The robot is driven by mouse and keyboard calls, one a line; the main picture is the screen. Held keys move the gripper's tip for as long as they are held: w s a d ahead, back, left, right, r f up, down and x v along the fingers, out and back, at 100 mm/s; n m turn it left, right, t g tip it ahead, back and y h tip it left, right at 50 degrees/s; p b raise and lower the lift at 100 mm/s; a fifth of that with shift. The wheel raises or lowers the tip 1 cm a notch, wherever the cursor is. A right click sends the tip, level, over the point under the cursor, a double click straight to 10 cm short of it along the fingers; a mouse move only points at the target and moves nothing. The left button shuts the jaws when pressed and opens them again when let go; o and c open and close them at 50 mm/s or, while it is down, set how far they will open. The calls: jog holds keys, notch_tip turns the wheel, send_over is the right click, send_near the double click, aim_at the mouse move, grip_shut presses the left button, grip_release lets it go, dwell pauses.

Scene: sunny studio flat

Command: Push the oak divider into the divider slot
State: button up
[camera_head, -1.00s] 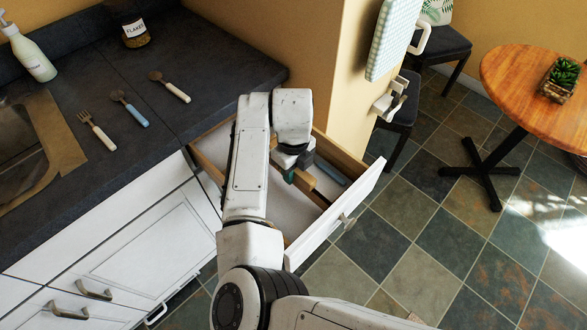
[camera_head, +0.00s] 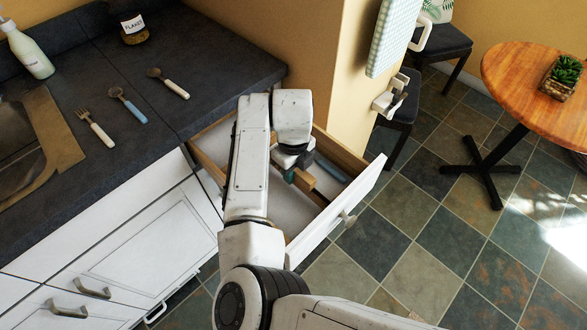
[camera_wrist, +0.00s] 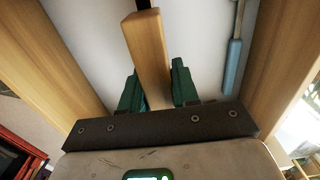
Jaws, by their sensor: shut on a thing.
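The oak divider (camera_wrist: 146,48) is a pale wooden bar in the open drawer (camera_head: 341,213). My gripper (camera_wrist: 157,88) has green fingers, one on each side of the divider near its close end, and is shut on it. In the head view my gripper (camera_head: 291,173) is inside the drawer, mostly behind my own arm, with a short part of the divider (camera_head: 305,181) showing. In the wrist view the divider's far end meets a small dark piece (camera_wrist: 143,4) at the top edge. I cannot tell whether this is the divider slot, or how far in the divider sits.
A blue-handled utensil (camera_wrist: 232,66) lies in the drawer, right of the divider. Wooden drawer walls (camera_wrist: 60,55) stand on both sides. A fork (camera_head: 96,129) and two spoons (camera_head: 128,104) lie on the dark counter. A round table (camera_head: 520,75) stands at right.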

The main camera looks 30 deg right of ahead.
jog(key=shift+f+b, duration=0.4)
jog(key=shift+f, duration=0.5)
dwell(1.3)
jog(key=o, duration=1.1)
jog(key=shift+o, duration=0.3)
jog(key=o, duration=0.4)
jog(key=shift+r, duration=0.2)
jog(key=shift+r+p, duration=2.85)
jog(key=shift+r, duration=0.55)
